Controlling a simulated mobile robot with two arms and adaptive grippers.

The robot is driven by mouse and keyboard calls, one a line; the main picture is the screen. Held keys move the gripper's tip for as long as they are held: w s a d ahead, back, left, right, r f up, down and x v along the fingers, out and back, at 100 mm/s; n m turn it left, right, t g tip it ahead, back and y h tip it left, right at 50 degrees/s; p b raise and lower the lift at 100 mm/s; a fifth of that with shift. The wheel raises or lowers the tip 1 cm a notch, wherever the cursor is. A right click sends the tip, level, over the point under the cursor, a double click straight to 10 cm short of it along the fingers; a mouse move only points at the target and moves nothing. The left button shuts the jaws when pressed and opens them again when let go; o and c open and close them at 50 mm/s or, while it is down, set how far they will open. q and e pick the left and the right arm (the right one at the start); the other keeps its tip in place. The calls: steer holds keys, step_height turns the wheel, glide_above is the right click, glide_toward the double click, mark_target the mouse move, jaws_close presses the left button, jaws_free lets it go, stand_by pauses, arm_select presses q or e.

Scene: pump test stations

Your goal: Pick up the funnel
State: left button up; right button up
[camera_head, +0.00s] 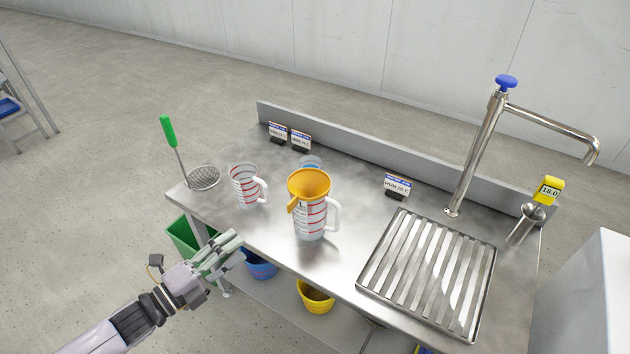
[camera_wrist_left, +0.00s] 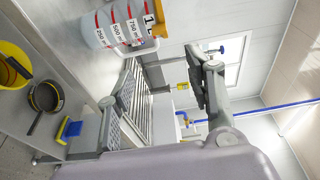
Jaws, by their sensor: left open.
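The orange funnel (camera_head: 309,182) sits in the mouth of a clear measuring jug (camera_head: 310,222) with red marks and a white handle, near the middle of the steel counter. My left gripper (camera_head: 224,244) is open and empty, off the counter's front edge, to the left of the funnel and apart from it. In the left wrist view its open fingers (camera_wrist_left: 160,92) show, with the jug (camera_wrist_left: 120,25) beyond them at the top; the funnel is mostly out of that picture. My right gripper is not in view.
A second measuring jug (camera_head: 244,186) and a green-handled strainer (camera_head: 204,178) stand to the left. A slatted drain grate (camera_head: 428,272) and a tall tap (camera_head: 480,150) are to the right. Small label stands line the back. Buckets (camera_head: 315,297) sit below the counter.

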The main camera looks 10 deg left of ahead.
mark_target(288, 209)
arm_select(q)
steer(key=p+x, duration=0.3)
steer(key=x, duration=1.3)
steer(key=shift+w+r+p, duration=0.1)
steer(key=shift+w+p, duration=0.3)
steer(key=shift+w, duration=0.15)
steer(key=shift+c, duration=1.8)
steer(key=c, duration=0.7)
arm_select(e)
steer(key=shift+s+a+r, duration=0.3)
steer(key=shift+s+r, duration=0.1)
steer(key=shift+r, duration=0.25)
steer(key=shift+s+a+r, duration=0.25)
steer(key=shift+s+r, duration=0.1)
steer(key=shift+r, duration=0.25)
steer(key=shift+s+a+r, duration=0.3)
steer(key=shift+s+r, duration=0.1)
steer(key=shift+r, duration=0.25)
